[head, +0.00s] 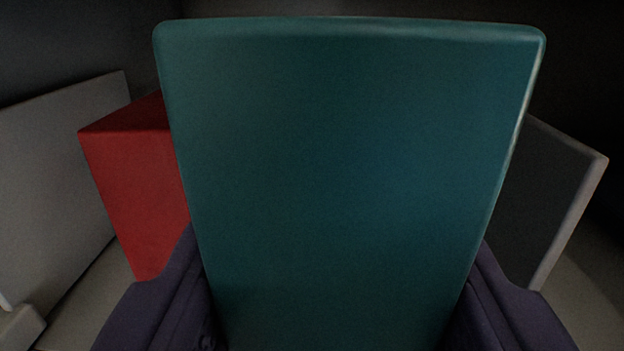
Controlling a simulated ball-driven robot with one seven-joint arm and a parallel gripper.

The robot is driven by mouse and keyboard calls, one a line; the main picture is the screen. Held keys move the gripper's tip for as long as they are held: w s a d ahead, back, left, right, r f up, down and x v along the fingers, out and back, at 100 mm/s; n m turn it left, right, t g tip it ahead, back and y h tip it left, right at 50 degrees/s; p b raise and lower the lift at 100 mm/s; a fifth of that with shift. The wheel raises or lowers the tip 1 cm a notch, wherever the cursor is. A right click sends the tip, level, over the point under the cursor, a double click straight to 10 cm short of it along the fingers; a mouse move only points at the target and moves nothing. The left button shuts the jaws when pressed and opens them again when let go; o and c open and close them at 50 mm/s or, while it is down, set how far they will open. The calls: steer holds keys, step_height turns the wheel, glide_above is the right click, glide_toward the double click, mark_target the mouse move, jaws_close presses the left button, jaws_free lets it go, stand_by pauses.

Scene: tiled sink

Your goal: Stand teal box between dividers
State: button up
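The teal box (350,160) fills the middle of the head view, with its broad flat face toward the camera. My gripper (338,310) has one dark purple finger at each side of the box's lower part, and both fingers lie against its edges. A grey divider (50,170) stands at the left and another grey divider (555,195) stands at the right. The box appears between them in the picture. Its lower end and whatever it rests on are hidden, so I cannot tell whether it touches the floor.
A red box (145,185) stands just left of the teal box, partly hidden behind it, between it and the left divider. A pale surface (85,300) shows at the lower left and lower right. The background is dark.

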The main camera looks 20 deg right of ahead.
steer(key=x, duration=0.5)
steer(key=p+x, duration=0.1)
steer(key=x, duration=0.2)
steer(key=shift+a+f, duration=0.3)
steer(key=shift+f, duration=0.05)
steer(key=f, duration=0.3)
steer(key=shift+w+f+p, duration=0.2)
steer(key=shift+w+p, duration=0.15)
steer(key=shift+f, duration=0.15)
steer(key=shift+s, duration=0.15)
steer(key=shift+f+b, duration=0.15)
steer(key=shift+b, duration=0.15)
steer(key=o, duration=1.3)
